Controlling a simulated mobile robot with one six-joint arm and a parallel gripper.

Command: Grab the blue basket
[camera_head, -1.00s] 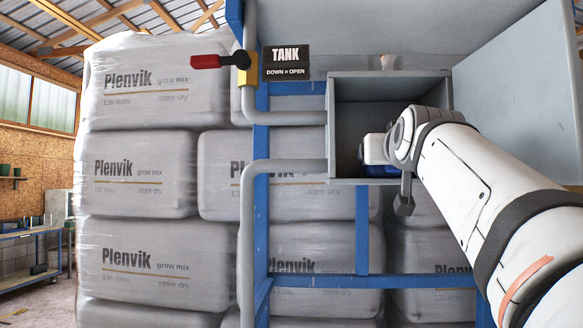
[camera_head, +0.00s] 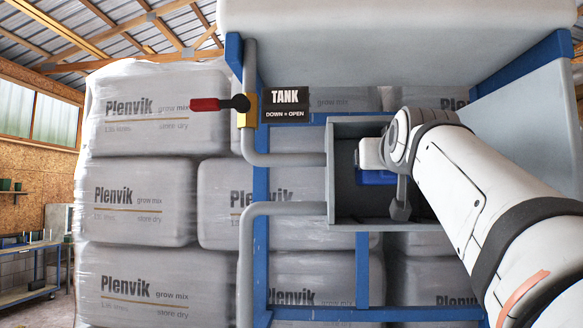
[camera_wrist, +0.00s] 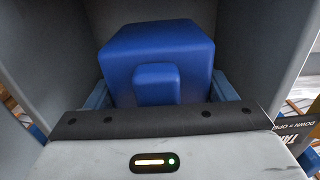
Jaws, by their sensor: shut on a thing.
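The blue basket (camera_wrist: 155,60) fills the middle of the wrist view as a solid blue, rounded box with a smaller block on its near face. My gripper (camera_wrist: 160,92) has a dull blue finger at each side of it and is shut on it. In the head view my gripper (camera_head: 370,154) is inside the grey open-fronted box (camera_head: 343,120). A blue patch of the basket (camera_head: 375,178) shows under it, apparently above the box floor. My arm hides the box's right part.
Grey box walls stand close around the basket. A red-handled valve (camera_head: 218,103) and a TANK sign (camera_head: 286,105) are to the left, with grey pipes (camera_head: 290,208) and a blue frame (camera_head: 362,275). Stacked Plenvik bags (camera_head: 150,200) stand behind.

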